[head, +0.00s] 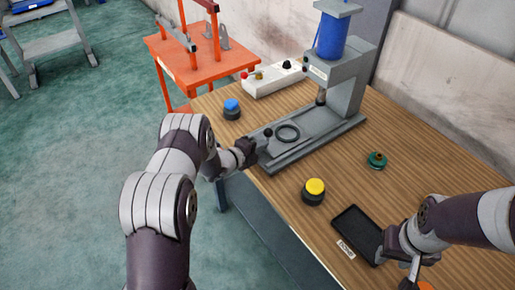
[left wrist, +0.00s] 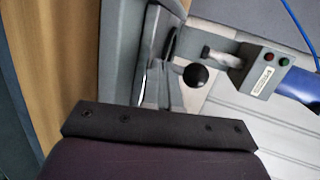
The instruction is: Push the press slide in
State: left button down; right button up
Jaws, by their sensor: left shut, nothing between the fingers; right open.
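The grey press (head: 345,85) with a blue cylinder on top stands at the back of the wooden table. Its base rail runs toward the table's left edge and carries the press slide (head: 273,143), with a dark ring (head: 288,133) and a black ball knob (head: 267,132). The knob also shows in the left wrist view (left wrist: 196,75). My left gripper (head: 250,151) is shut and empty at the slide's outer end, close to the knob; I cannot tell whether it touches. My right gripper (head: 398,254) is open beside the black tray at the front right.
A blue button (head: 232,108), a yellow button (head: 314,191), a green part (head: 377,160) and a black tray (head: 355,232) are on the table (head: 334,160). A white control box (head: 274,80) sits behind. An orange stand (head: 196,60) is at the back left.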

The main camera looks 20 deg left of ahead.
aim_at(294, 132)
pick_arm(q)
jog(key=w+d+b, duration=0.2)
jog(key=w+b, duration=0.1)
jog(key=w+d+b, duration=0.3)
jog(key=w, duration=0.1)
jog(key=w+d+b, duration=0.3)
jog(key=w, duration=0.1)
jog(key=shift+d+f, duration=0.2)
jog(key=shift+d, duration=0.05)
pick_arm(e)
notch_tip(294, 132, down, 10)
pick_arm(q)
jog(key=shift+w+d, duration=0.2)
jog(key=shift+w, duration=0.1)
pick_arm(e)
jog(key=shift+f, duration=0.15)
pick_arm(q)
jog(key=shift+r, duration=0.35)
pick_arm(e)
jog(key=shift+s+a, duration=0.1)
jog(key=shift+s, duration=0.05)
pick_arm(q)
jog(key=shift+d+r, duration=0.1)
